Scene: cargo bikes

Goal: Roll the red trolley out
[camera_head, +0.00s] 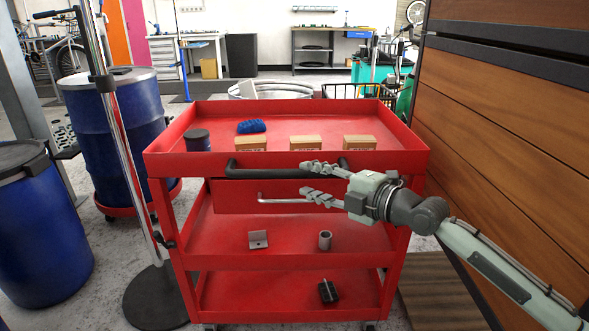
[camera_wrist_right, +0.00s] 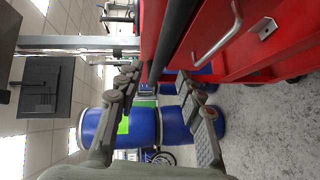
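The red trolley (camera_head: 290,262) stands upright in front of me with a tray top and lower shelves. Its dark push handle (camera_head: 262,173) runs across the front below the top rim; it also shows in the right wrist view (camera_wrist_right: 178,35). A drawer with a light metal pull (camera_head: 283,201) sits just under it. My right gripper (camera_head: 306,179) is open at the right part of the handle, one finger higher and one lower. In the right wrist view the handle lies between the spread fingers (camera_wrist_right: 158,73); contact cannot be told. My left gripper is not in view.
On the trolley are cardboard boxes (camera_head: 306,142), a dark can (camera_head: 197,140), a blue item (camera_head: 251,127) and small metal parts (camera_head: 325,240). A pole stand (camera_head: 157,297) and blue barrels (camera_head: 117,138) are close on the left. A wooden wall (camera_head: 510,110) is close on the right.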

